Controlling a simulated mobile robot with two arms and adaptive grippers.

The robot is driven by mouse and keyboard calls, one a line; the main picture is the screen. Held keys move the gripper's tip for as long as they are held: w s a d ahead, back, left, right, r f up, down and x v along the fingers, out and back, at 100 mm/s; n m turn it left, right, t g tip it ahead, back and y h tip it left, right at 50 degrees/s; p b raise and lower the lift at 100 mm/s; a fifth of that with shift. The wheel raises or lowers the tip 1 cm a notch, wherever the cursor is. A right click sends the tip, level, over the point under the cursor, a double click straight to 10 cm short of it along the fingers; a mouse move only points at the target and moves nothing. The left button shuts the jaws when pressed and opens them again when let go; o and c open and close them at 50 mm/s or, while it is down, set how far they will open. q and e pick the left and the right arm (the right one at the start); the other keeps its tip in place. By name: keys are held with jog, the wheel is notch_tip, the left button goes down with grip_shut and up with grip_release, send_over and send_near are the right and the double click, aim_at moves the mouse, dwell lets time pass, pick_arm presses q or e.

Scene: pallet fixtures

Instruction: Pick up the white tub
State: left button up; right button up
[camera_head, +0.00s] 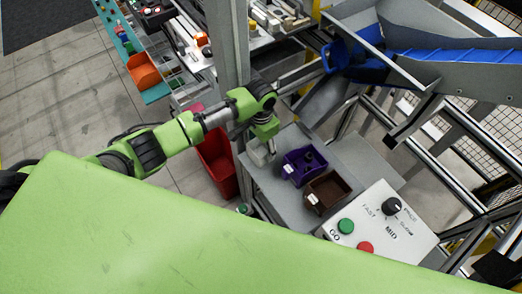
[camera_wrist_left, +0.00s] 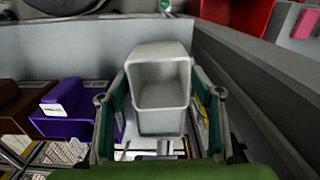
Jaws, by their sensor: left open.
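The white tub (camera_wrist_left: 160,117) stands upright with its open mouth facing the left wrist camera. My left gripper (camera_wrist_left: 161,97) is open, with one finger on each side of the tub. I cannot tell whether the fingers touch it. In the head view my left gripper (camera_head: 265,143) points down at the left end of the grey shelf, and the tub (camera_head: 257,158) shows only partly beneath it. My right gripper is in neither view.
A purple bin (camera_head: 303,166) and a brown bin (camera_head: 327,190) stand in a row to the right of the tub on the grey shelf (camera_head: 262,185). A red bin (camera_head: 216,163) is on the left. A control panel (camera_head: 378,222) with buttons is at the front right. A metal post (camera_head: 228,45) rises behind.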

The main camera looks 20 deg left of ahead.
pick_arm(q)
jog(key=c, duration=0.9)
jog(key=shift+r, duration=0.1)
